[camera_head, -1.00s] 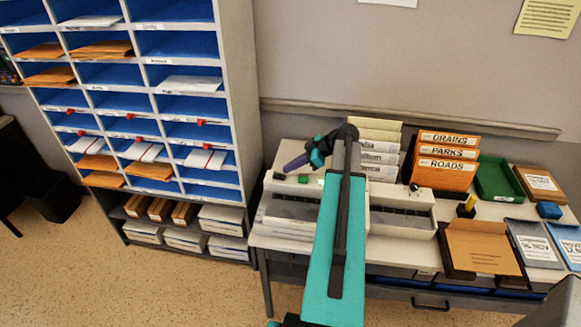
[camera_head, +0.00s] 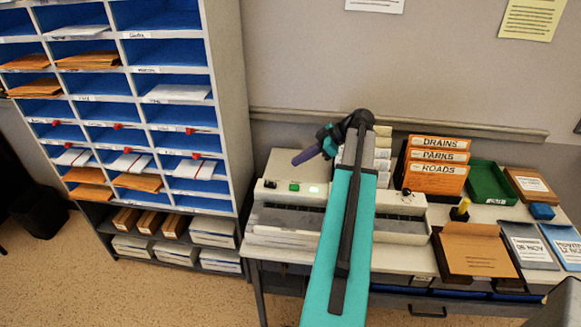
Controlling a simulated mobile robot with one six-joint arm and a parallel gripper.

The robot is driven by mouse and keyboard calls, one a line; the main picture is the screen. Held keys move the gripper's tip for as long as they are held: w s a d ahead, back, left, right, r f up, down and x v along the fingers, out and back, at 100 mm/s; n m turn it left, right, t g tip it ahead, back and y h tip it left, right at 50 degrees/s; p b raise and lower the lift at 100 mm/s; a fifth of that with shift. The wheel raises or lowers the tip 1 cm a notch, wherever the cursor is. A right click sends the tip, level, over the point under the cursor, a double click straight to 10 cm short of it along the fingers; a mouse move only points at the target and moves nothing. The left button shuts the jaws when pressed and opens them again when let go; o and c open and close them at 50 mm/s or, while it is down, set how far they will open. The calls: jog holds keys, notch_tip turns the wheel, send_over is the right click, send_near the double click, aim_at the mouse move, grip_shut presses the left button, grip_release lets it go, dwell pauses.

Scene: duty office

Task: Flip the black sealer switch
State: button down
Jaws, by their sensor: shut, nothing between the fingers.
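The sealer (camera_head: 400,226) is a long pale machine lying across the left part of the desk; my arm crosses in front of its middle. The small black sealer switch (camera_head: 270,184) is at the left end of its top. A green button (camera_head: 294,187) and a bright, whitish-green light (camera_head: 314,190) sit to the right of the switch. My gripper (camera_head: 297,162) has purple fingers, shut and empty, pointing left. In the picture it is above and right of the switch, apart from it. The switch's exact tilt is too small to tell.
A black knob (camera_head: 405,191) stands on the sealer's right half. Orange folders (camera_head: 437,180), a green tray (camera_head: 488,184) and a yellow-handled stamp (camera_head: 461,210) are to the right. A blue pigeonhole rack (camera_head: 230,110) stands at left. Floor is clear at front left.

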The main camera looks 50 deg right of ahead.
jog(key=shift+b+v, duration=0.35)
jog(key=shift+v, duration=1.2)
jog(key=shift+f, duration=0.1)
jog(key=w+a+f+m+g, duration=0.25)
jog(key=w+a+f, duration=0.35)
jog(key=a+f, duration=0.45)
jog(key=w+a+f+m+g, duration=0.25)
jog(key=w+a+f, duration=0.35)
jog(key=a, duration=0.7)
jog(key=s+a+f+m+g+h, duration=0.1)
jog(key=s+a+f+h, duration=0.1)
jog(key=a+f, duration=0.5)
jog(key=s+a+f+g+h, duration=0.1)
jog(key=a+f+h, duration=0.15)
jog(key=a, duration=0.85)
jog(key=s+a+f+m+g+h, duration=0.1)
jog(key=s+a+f, duration=0.1)
jog(key=a+f, duration=0.5)
jog(key=s+f+g+b, duration=0.1)
jog(key=s+f+g, duration=0.2)
jog(key=s+f, duration=0.6)
jog(key=s+a+f+g, duration=0.1)
jog(key=s+f+g, duration=0.2)
jog(key=s+f, duration=0.6)
jog(key=s, duration=0.7)
jog(key=shift+s+a+b, duration=0.2)
jog(key=shift+s+b, duration=0.2)
